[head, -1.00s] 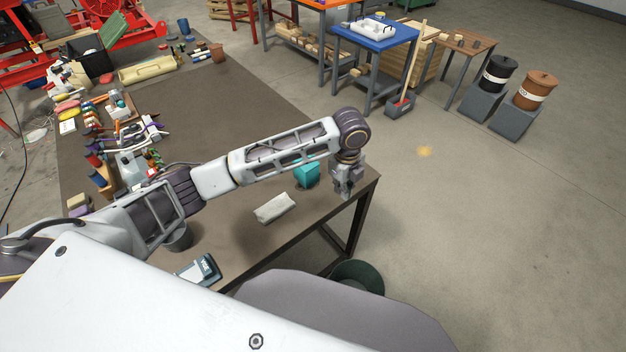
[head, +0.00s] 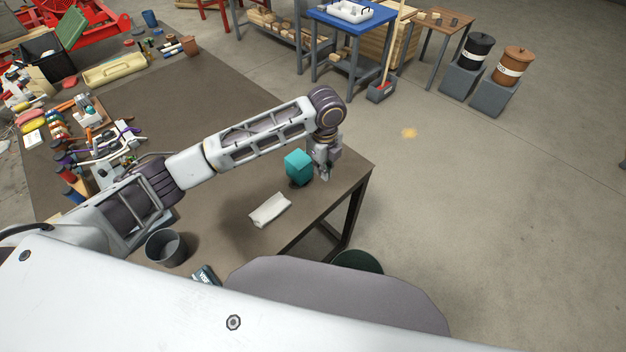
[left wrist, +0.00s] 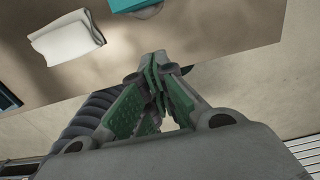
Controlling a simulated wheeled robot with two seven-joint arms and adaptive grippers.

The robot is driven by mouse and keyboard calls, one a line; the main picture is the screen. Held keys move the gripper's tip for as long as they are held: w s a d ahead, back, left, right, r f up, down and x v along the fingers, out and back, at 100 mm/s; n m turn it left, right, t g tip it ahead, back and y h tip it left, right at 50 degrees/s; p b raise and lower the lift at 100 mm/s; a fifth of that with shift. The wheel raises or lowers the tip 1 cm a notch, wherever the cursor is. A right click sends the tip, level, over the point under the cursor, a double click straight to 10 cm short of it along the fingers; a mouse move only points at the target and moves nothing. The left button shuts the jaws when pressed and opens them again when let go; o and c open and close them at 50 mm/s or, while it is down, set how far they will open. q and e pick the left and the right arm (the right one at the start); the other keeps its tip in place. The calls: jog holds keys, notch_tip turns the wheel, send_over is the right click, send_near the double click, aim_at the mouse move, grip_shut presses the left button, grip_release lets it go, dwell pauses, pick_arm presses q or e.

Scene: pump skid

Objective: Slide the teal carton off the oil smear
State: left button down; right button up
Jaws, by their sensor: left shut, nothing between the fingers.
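The teal carton (head: 298,167) stands on the dark table near its right-hand corner. Its lower part shows at the top edge of the left wrist view (left wrist: 125,4). My left gripper (head: 325,175) is shut and empty, pointing down just right of the carton in the head view; I cannot tell whether it touches it. Its fingers also show closed together in the left wrist view (left wrist: 156,62). A small dark rounded patch (left wrist: 150,11) shows by the carton's edge; I cannot tell if it is the oil smear. My right gripper is not in view.
A folded white cloth (head: 270,209) lies on the table in front of the carton. A grey bucket (head: 166,247) stands near the table's front edge. Tools and bottles crowd the left side. The table's right edge (head: 362,180) is close to my gripper. The table behind the carton is clear.

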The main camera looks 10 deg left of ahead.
aim_at(312, 187)
pick_arm(q)
jog(key=shift+f, duration=0.1)
notch_tip(312, 187, down, 10)
jog(key=shift+w+a+p, duration=0.3)
jog(key=shift+w+a, duration=0.1)
jog(key=shift+a, duration=0.2)
jog(key=shift+w+a+p, duration=0.25)
jog(key=shift+w+a, duration=0.15)
jog(key=shift+a, duration=0.2)
jog(key=shift+w+a, duration=0.3)
jog(key=shift+a, duration=0.2)
jog(key=shift+w+a, duration=0.1)
